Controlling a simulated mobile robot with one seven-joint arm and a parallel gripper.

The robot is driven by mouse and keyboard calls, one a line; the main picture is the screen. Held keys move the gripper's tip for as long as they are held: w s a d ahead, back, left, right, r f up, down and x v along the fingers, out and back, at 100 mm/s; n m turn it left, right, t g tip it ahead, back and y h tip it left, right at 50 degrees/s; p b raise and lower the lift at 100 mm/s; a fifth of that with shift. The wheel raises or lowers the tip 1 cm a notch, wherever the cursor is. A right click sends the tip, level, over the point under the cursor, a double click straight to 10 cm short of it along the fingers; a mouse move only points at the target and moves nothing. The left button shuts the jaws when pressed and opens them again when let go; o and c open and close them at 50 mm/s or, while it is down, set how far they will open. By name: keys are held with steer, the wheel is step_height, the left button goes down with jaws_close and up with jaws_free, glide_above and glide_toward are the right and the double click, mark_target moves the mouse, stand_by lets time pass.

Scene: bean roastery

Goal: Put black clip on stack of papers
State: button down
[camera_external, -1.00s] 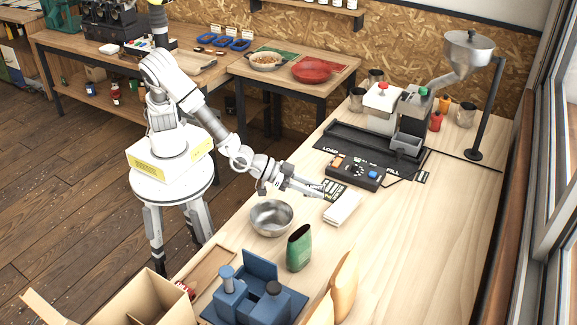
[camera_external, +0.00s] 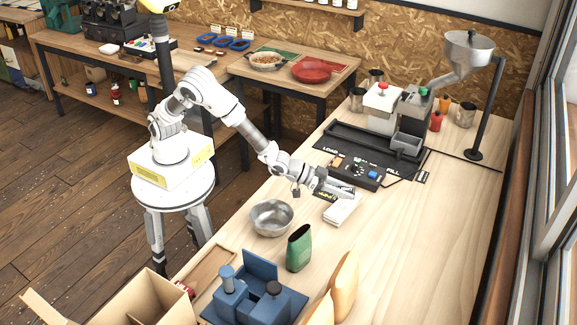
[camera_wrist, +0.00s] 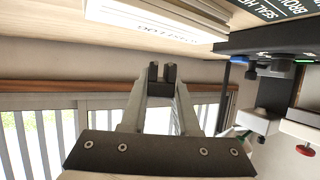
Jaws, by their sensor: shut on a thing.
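The stack of papers (camera_external: 341,209) is a white block lying on the long wooden table, just in front of the black control panel. It also shows upside down at the top of the wrist view (camera_wrist: 165,20). My gripper (camera_external: 350,194) is low over the far end of the stack, with its fingers pointing right. I cannot tell whether it touches the papers. In the wrist view my gripper's dark fingertips (camera_wrist: 162,72) are close together. My gripper is shut on the black clip, which is small and hard to tell from the dark tips.
The control panel (camera_external: 355,172) with buttons and a cable sits just behind the papers. A metal bowl (camera_external: 272,217) and a green pouch (camera_external: 299,248) stand in front. A hopper machine (camera_external: 468,55) stands at the back right. The table right of the papers is clear.

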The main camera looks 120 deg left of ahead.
mark_target(343, 204)
steer(key=shift+f, duration=1.6)
steer(key=shift+f, duration=0.1)
steer(key=shift+f+b, duration=0.15)
steer(key=shift+b, duration=0.3)
steer(key=c, duration=0.7)
jaws_free()
steer(key=shift+o, duration=0.2)
steer(key=shift+r+p, duration=0.35)
steer(key=shift+p, duration=0.05)
steer(key=v, duration=1.2)
steer(key=shift+p, duration=0.4)
steer(key=shift+d, duration=0.1)
